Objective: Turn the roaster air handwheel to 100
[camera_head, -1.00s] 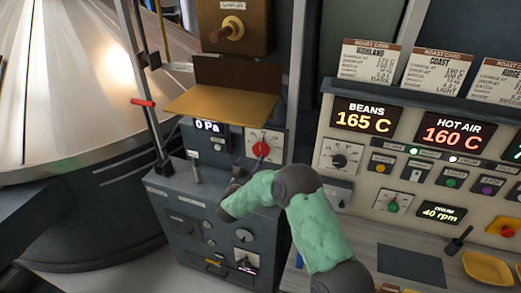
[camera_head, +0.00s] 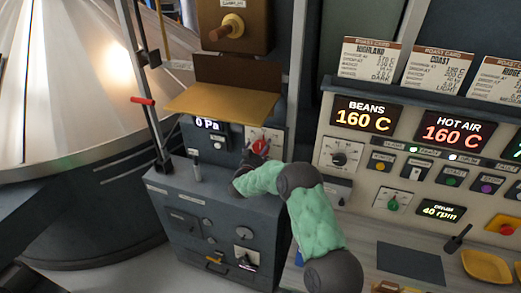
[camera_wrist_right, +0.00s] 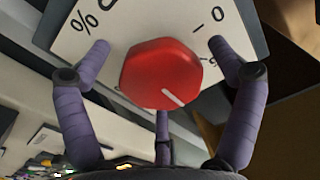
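The roaster air handwheel appears as a red knob (camera_head: 260,147) on a white dial plate on the dark cabinet. It also shows large in the right wrist view (camera_wrist_right: 162,75), with a white pointer line toward its lower right. The dial plate (camera_wrist_right: 185,18) shows a "%" sign and a "0"; other marks are partly hidden. My right gripper (camera_wrist_right: 160,70) has its purple fingers spread around the knob, with visible gaps at the left and right. In the head view the right hand (camera_head: 243,170) is just below and left of the knob. My left gripper is not in view.
A yellow tray (camera_head: 222,103) juts out above the dial. A "0 Pa" display (camera_head: 208,124) and a lever (camera_head: 195,168) are left of it. The roaster control panel (camera_head: 375,165) stands right; its displays read BEANS 160 C and HOT AIR 160 C.

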